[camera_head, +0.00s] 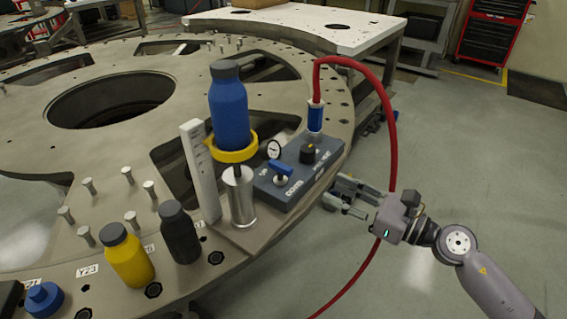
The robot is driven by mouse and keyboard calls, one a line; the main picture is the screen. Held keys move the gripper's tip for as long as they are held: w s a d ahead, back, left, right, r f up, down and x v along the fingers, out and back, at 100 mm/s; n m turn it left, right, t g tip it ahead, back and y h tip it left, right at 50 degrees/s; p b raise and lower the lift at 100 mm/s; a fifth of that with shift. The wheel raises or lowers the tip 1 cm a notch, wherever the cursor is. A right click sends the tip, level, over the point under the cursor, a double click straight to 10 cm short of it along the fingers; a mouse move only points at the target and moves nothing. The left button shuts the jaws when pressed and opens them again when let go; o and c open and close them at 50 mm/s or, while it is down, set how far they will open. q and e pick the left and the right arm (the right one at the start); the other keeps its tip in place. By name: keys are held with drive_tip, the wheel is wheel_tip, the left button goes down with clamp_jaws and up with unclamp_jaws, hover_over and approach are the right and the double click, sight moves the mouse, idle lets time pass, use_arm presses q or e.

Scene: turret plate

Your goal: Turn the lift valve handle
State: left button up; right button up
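The lift valve handle (281,167) is a small blue lever on top of a blue-grey control box (298,180). The box carries UP and DOWN lettering beside the lever. My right gripper (335,193) is to the right of the box, its fingers apart and pointing left toward it. Nothing shows between its fingers, and it looks clear of the handle. My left gripper is not in view.
A black knob (308,153), a gauge (274,149) and a red hose (391,130) are by the box. A blue bottle (229,105) stands in a yellow ring (231,153) on the lift. Yellow (128,258) and black (179,235) bottles stand in front. Floor at right is clear.

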sight(280, 164)
drive_tip(key=p+x, duration=0.3)
drive_tip(key=x, duration=1.2)
drive_tip(key=shift+w+a, duration=0.25)
drive_tip(key=shift+a, duration=0.05)
clamp_jaws()
